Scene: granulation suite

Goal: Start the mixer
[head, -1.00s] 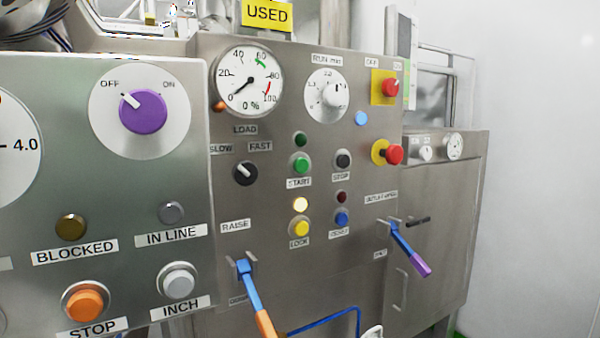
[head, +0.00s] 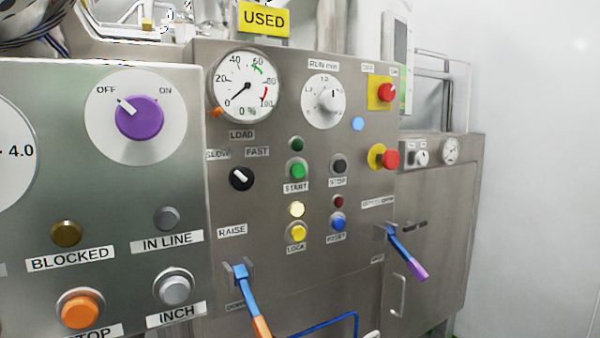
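The mixer panel (head: 290,260) stands in the middle of the head view. Its green START button (head: 297,170) sits below a dark green lamp (head: 297,143), with a black STOP button (head: 338,165) to the right. A yellow LOCK button (head: 296,232) sits under a lit lamp (head: 297,209); a blue RESET button (head: 337,222) is beside it under a dark red lamp (head: 338,201). The SLOW/FAST knob (head: 241,178) points up-left, towards SLOW. The LOAD dial (head: 246,86) reads about 0. The run-time knob (head: 328,100) points about straight up. My gripper is not in view.
A nearer panel on the left carries a purple OFF/ON knob (head: 139,117) pointing to OFF, an orange STOP button (head: 79,309) and a grey INCH button (head: 174,287). Two blue levers, RAISE (head: 246,292) and outlet (head: 400,244), jut out.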

